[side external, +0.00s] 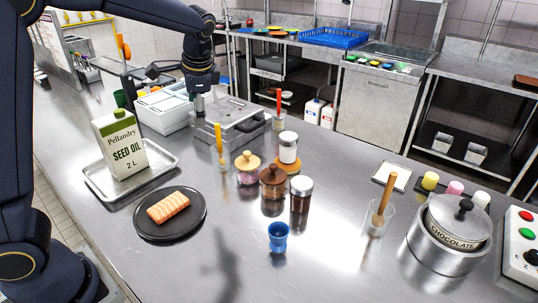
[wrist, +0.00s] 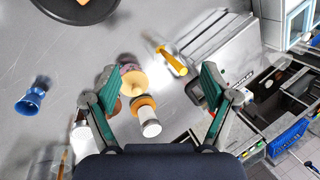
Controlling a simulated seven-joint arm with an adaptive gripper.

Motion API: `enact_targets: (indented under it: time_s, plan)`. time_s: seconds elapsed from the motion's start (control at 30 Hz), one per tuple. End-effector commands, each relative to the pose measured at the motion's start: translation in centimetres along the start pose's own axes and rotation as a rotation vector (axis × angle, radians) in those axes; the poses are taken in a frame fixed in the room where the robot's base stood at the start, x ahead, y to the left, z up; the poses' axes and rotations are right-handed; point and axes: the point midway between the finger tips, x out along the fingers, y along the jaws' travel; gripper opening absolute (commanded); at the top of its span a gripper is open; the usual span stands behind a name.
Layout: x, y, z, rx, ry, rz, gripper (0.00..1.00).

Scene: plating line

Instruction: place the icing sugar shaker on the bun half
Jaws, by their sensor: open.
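In the wrist view the shaker (wrist: 149,121) and the bun half (wrist: 142,104) overlap, with the tan round at the shaker's lower end. My gripper (wrist: 158,70) is open and empty, with its fingers wide apart. In the side view my gripper (side external: 198,108) is up left of the shaker, above the steel container, and touches neither the shaker nor the bun.
Jars with wooden lids (side external: 247,166) (side external: 273,181) and a dark jar (side external: 301,194) crowd the shaker's near side. A steel container (side external: 238,115) lies behind left. A blue cup (side external: 278,238), dark plate (side external: 150,232) and oil can (side external: 121,146) stand nearer.

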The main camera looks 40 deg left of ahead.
Motion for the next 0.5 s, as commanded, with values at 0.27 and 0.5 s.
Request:
enact_targets:
  time_s: [0.27,0.5]
  plan:
    - [-6.6,10.2,8.2,-0.377,0.331,0.198,0.85]
    - [-7.3,16.8,12.7,-0.575,0.459,0.222,0.85]
